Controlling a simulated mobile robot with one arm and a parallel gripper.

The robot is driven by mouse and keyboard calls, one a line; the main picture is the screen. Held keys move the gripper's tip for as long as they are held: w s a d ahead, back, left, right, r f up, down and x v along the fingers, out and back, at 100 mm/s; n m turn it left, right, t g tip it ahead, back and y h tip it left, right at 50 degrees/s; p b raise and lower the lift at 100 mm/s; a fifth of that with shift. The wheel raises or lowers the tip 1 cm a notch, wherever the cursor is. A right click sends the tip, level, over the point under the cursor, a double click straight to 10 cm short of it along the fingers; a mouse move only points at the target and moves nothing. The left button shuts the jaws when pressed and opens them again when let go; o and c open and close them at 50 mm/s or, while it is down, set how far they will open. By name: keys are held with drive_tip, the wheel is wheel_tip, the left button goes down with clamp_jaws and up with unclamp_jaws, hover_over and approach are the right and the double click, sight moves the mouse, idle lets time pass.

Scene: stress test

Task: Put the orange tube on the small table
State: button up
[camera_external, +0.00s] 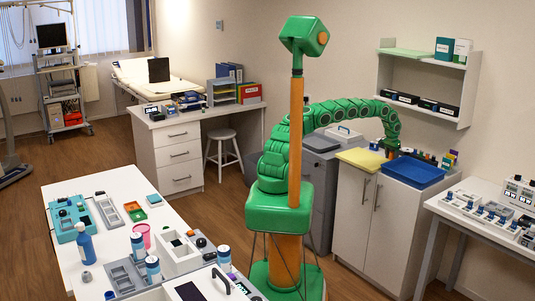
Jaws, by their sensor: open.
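My green arm reaches right over the white cabinet (355,215). My gripper (392,152) is open, low over the back of the cabinet top, just behind a blue tray (412,175). Its fingers are tiny here, and I see nothing held. Small coloured items (447,160) stand in a row behind the tray, right of my gripper. I cannot make out an orange tube; it may be among them or hidden. A white table (437,208) with devices on it stands at the right. I cannot tell whether it is the small table.
A yellow mat (361,158) lies left of the tray. A wall shelf (428,86) with boxes hangs above the cabinet. A crowded white table (75,188) is at front left. A white stool (223,142) stands beside the desk (176,150). Open floor lies between.

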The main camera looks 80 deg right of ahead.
wheel_tip(320, 180, up, 12)
drive_tip(key=w+a, duration=0.1)
drive_tip(key=shift+w, duration=0.2)
idle(0.3)
drive_tip(key=shift+a+r, duration=0.1)
